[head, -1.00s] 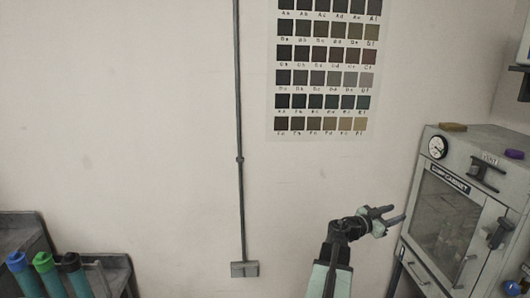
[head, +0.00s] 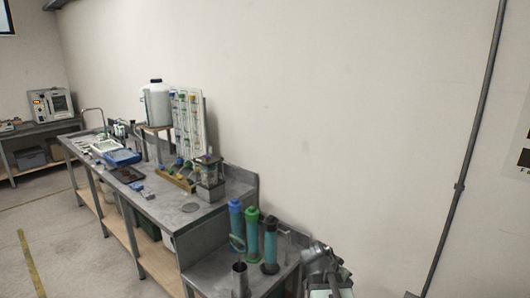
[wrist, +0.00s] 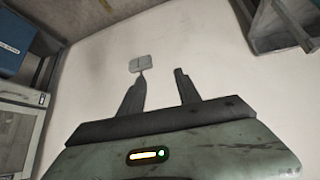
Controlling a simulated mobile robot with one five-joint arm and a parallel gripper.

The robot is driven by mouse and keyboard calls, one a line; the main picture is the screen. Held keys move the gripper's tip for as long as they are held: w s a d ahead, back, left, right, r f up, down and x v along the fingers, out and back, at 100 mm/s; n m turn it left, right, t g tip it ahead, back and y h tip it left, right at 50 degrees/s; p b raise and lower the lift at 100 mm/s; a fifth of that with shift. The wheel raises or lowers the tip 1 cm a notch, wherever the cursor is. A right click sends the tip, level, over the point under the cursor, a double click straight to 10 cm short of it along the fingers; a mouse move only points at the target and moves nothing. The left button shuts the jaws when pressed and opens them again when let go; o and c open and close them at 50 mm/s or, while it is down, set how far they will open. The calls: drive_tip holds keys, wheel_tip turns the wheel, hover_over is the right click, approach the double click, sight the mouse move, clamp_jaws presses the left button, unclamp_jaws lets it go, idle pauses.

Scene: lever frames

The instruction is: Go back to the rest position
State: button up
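My gripper (wrist: 160,84) shows in the wrist view with its two dark fingers apart and nothing between them. Beyond the fingertips is the pale wall with a small grey wall plate (wrist: 143,63). In the head view part of my arm and gripper shows at the bottom edge, right of centre, in front of the wall. The fingers are too small there to read clearly.
A longer grey bench (head: 180,213) with lab equipment extends left. Open floor (head: 70,260) lies in front.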

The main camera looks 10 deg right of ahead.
drive_tip(key=s+a+f+n+g+y, duration=0.1)
drive_tip(key=s+a+f+n+y, duration=0.1)
drive_tip(key=a, duration=0.7)
drive_tip(key=s+a+f+n+g+y, duration=0.2)
drive_tip(key=s+a+n, duration=0.4)
drive_tip(key=a+n, duration=0.3)
drive_tip(key=f+y, duration=0.1)
drive_tip(key=y, duration=0.1)
drive_tip(key=shift+s+g+y, duration=0.3)
drive_tip(key=shift+y, duration=0.1)
drive_tip(key=shift+d+f, duration=0.1)
drive_tip(key=shift+d, duration=0.05)
drive_tip(key=shift+c, duration=0.4)
